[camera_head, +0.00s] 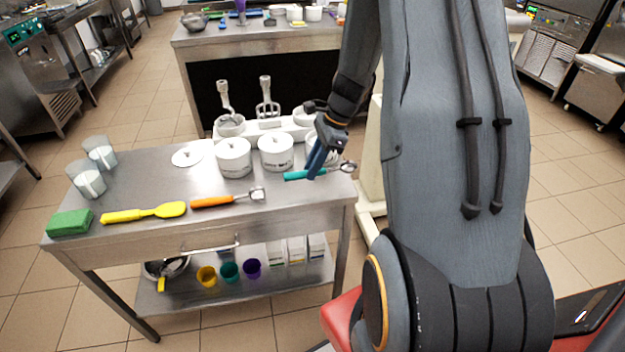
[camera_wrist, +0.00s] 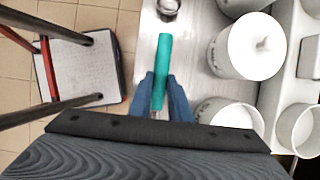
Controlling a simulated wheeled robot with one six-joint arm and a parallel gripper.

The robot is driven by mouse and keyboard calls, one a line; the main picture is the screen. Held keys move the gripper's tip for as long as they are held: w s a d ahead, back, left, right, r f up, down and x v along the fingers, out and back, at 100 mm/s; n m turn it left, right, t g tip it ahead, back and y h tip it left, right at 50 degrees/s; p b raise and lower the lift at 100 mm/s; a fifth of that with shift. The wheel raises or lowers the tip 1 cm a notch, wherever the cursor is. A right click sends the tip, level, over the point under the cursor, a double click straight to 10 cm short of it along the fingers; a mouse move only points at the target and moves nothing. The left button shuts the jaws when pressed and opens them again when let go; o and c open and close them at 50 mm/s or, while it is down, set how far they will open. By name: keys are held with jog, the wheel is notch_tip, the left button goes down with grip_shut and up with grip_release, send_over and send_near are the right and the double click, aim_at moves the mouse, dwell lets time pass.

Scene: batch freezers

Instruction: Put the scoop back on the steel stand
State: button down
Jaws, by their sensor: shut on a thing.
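My gripper (camera_head: 312,172) is shut on the teal handle of a scoop (camera_head: 293,176) above the right end of the steel table (camera_head: 240,186). The scoop's metal bowl sticks out to the right of my fingers. In the wrist view the teal handle (camera_wrist: 163,58) lies between the blue fingers (camera_wrist: 168,95), and the bowl is hidden. I cannot tell whether the scoop touches the table. An orange-handled scoop (camera_head: 222,201) lies further left on the table. I cannot pick out a separate steel stand; the table is the steel support in view.
White tubs (camera_head: 276,153) stand close behind my gripper. A yellow spatula (camera_head: 143,212), a green sponge (camera_head: 69,222) and clear cups (camera_head: 90,184) are at the left. Coloured cups (camera_head: 229,271) stand on the lower shelf.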

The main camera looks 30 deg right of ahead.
aim_at(312, 189)
jog(key=shift+f+p, duration=0.45)
jog(key=shift+f, duration=2)
jog(key=shift+f, duration=0.1)
jog(key=c, duration=1.6)
grip_release()
jog(key=shift+c, duration=0.2)
jog(key=b+v, duration=0.2)
jog(key=v, duration=0.9)
jog(key=shift+d+r+b, duration=0.1)
jog(key=shift+r+b, duration=0.25)
jog(key=shift+b, duration=0.05)
jog(key=shift+s+a+r, duration=0.15)
jog(key=shift+a+r, duration=0.1)
jog(key=s+a+r+n+h, duration=0.1)
jog(key=s+a+n+h, duration=0.1)
jog(key=s+a+n, duration=0.5)
jog(key=s+a+r+n+h, duration=0.1)
jog(key=s+a+n+h, duration=0.1)
jog(key=s+a+n, duration=0.5)
jog(key=a+n, duration=0.3)
jog(key=n, duration=0.4)
jog(key=shift+a+r, duration=0.15)
jog(key=shift+r, duration=0.2)
